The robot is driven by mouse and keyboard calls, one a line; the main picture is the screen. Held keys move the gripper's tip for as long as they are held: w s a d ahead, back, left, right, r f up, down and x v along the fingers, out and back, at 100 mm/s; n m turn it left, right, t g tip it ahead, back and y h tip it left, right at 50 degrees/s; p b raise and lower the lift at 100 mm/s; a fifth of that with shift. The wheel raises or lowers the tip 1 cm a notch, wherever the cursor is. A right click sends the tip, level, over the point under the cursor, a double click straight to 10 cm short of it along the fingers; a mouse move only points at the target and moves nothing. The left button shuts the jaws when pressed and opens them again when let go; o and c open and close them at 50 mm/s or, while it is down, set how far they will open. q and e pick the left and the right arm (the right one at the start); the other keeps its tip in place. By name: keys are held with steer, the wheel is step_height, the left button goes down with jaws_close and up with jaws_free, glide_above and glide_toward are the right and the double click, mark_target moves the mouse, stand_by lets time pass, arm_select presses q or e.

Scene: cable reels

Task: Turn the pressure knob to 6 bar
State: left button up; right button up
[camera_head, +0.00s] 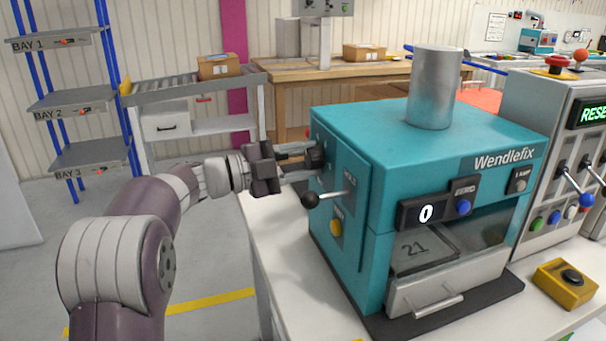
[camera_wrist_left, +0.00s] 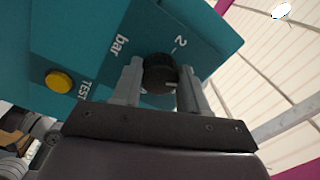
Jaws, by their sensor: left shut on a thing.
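The black pressure knob (camera_wrist_left: 160,72) sits on the teal machine's side panel in the left wrist view. A "2" with a short tick stands beside it and "bar" is printed to its left. Part of a pale mark shows on the knob, but I cannot read its exact setting. My left gripper (camera_head: 306,160) reaches the side panel from the left, and its fingers are shut on the knob, one on each side. In the head view the knob is mostly hidden by the gripper. The teal machine (camera_head: 380,130) stands on a white bench. My right gripper is not in view.
A lever with a black ball (camera_head: 310,200) sticks out just below my left gripper. A yellow button (camera_head: 336,228) is lower on that panel. The machine's front display (camera_head: 426,214) reads 0. A grey console (camera_head: 550,140) and a yellow button box (camera_head: 565,284) stand at right.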

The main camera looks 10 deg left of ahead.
arm_select(q)
steer(key=m+b, duration=0.5)
steer(key=m, duration=0.1)
steer(key=shift+f+m+b, duration=0.2)
steer(key=shift+m+b, duration=0.1)
steer(key=shift+b, duration=0.1)
steer(key=shift+r+m+g+b, duration=0.15)
steer(key=shift+m+b, duration=0.65)
steer(key=shift+m, duration=0.3)
steer(key=shift+r+m+g+b, duration=0.1)
steer(key=shift+m+g+b, duration=0.05)
steer(key=shift+m+b, duration=0.8)
steer(key=shift+m, duration=0.25)
steer(key=o, duration=1.1)
steer(key=shift+r, duration=0.1)
steer(key=shift+c, duration=0.2)
steer(key=shift+a, duration=0.1)
